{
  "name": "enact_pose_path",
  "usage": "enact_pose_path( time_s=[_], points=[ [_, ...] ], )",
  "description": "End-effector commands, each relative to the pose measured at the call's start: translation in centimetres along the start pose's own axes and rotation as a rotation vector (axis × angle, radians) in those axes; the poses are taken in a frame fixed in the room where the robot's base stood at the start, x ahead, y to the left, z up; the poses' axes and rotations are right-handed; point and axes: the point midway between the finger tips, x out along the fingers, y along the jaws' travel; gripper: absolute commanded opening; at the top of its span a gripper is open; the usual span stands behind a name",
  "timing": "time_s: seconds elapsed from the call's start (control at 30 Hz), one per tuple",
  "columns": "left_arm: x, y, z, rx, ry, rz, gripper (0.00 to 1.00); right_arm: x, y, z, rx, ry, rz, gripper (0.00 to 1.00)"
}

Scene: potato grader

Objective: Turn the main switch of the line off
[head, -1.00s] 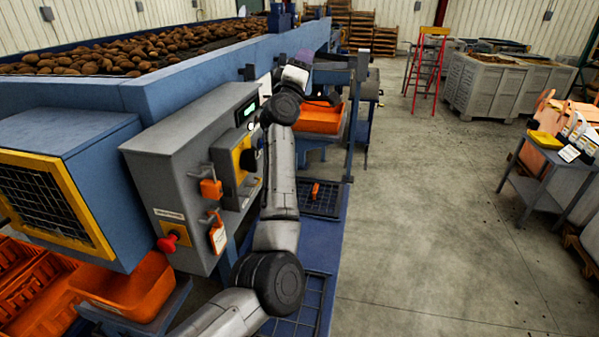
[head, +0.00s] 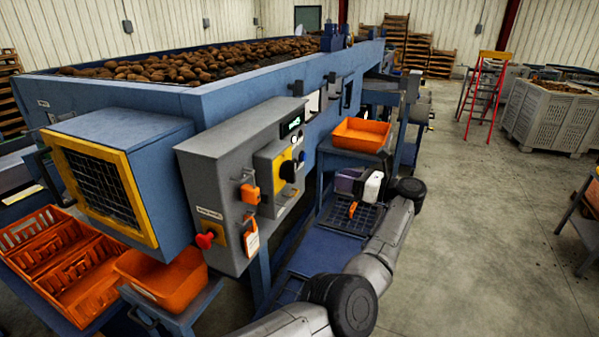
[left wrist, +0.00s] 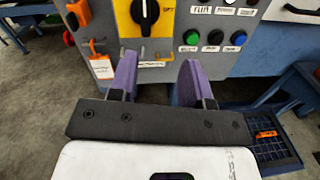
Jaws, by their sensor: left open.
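The main switch (head: 290,171) is a black rotary knob on a yellow plate, on the front of the grey control cabinet (head: 225,165). It also shows at the top of the left wrist view (left wrist: 145,13), its upper part cut off. My left gripper (head: 349,181) is right of the cabinet and lower than the knob. My right gripper is not in view.
An orange padlock (head: 250,193), a hanging tag (head: 251,240) and a red knob (head: 205,240) are beside the switch. Green, black and blue buttons (left wrist: 214,37) sit to its right. An orange tray (head: 362,135) is behind my gripper.

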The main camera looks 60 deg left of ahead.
Motion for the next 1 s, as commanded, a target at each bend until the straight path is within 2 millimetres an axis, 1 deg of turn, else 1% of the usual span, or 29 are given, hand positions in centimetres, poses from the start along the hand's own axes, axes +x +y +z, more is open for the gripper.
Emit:
enact_pose_path(
  time_s=[0.03, 0.1, 0.27, 0.37, 0.47, 0.6, 0.8, 1.0],
  points=[
    [0.0, 0.7, -0.2, -0.037, 0.014, 0.042, 0.45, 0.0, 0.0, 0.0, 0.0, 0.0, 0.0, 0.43],
    [-0.1, 1.3, -0.4, -0.093, 0.024, 0.08, 0.45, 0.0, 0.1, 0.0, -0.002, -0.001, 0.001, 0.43],
    [0.4, 1.3, -0.4, -0.152, 0.021, 0.081, 0.45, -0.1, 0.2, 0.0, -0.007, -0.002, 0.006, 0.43],
    [1.4, 1.4, -0.4, -0.159, 0.021, 0.081, 0.45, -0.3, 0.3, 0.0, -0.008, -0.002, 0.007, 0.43],
    [2.9, 1.6, -0.4, -0.158, 0.02, 0.082, 0.45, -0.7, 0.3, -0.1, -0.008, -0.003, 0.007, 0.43],
    [5.7, 1.8, -0.4, -0.158, 0.018, 0.082, 0.45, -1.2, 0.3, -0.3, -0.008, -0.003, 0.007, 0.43],
    [9.2, 2.0, -0.5, -0.156, 0.02, 0.081, 0.45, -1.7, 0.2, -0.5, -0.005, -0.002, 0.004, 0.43],
    [11.9, 2.2, -0.6, -0.156, 0.019, 0.08, 0.45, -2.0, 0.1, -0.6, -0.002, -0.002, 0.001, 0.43]
  ],
)
